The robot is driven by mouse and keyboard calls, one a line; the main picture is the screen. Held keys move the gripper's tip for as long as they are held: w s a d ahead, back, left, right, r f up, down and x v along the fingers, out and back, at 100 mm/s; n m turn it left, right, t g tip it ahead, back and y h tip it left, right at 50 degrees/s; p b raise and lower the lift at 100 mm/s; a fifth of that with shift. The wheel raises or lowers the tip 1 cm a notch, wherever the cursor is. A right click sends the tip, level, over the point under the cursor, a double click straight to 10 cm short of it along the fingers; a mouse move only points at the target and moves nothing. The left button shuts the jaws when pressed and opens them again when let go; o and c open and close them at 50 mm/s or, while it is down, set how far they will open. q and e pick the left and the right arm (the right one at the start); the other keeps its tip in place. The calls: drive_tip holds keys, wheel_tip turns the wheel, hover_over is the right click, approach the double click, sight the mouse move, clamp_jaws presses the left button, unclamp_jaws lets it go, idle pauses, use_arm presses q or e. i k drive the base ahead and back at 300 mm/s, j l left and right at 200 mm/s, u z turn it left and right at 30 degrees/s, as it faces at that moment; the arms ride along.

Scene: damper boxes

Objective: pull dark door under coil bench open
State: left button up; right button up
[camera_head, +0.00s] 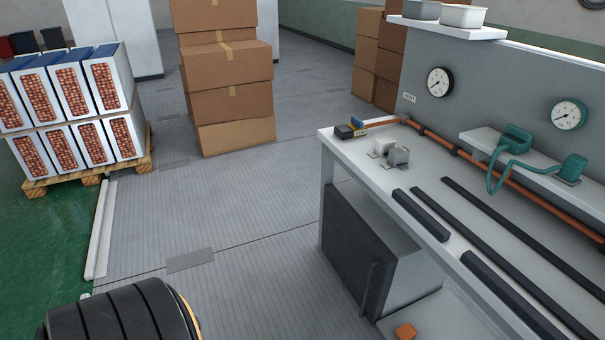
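The coil bench (385,183) stands on the right with a pale worktop. The door looks shut, flush with the cabinet's pale body (412,285). A dark upright bar handle (370,289) is on the door near its right edge. Neither of my grippers shows in the head view, and nothing is seen touching the door or handle.
Grey floor (240,225) in front of the door is clear. Stacked cardboard boxes (230,95) and a pallet (95,177) of coil units stand farther back left. An orange block (405,331) lies low beside the cabinet. Black bars (422,214) lie on the worktop.

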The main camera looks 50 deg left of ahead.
sight(366, 266)
drive_tip(key=u, duration=1.15)
